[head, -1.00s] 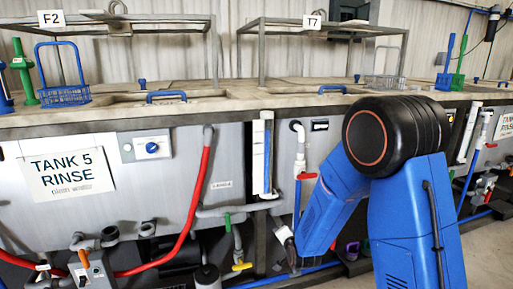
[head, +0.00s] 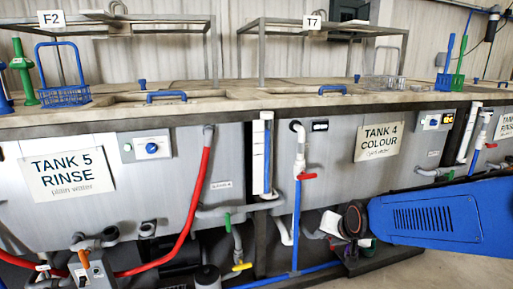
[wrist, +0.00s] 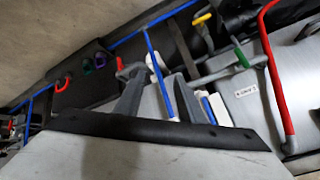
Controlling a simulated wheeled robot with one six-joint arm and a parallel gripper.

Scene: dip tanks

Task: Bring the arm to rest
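My arm shows in the head view as a blue link (head: 440,219) reaching in from the right edge, low in front of the tanks. My gripper does not show clearly there. In the wrist view the two grey fingers of my gripper (wrist: 161,76) stand apart beyond a dark bar, with nothing seen held between them. Pipes and the tank front show behind the fingers.
The tank 5 rinse panel (head: 100,185) and the tank 4 colour sign (head: 379,142) face me. A red hose (head: 197,190), a blue pipe (head: 296,225) and valves run along the front. A blue basket (head: 63,95) stands on the worktop (head: 235,102). Floor shows at lower right.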

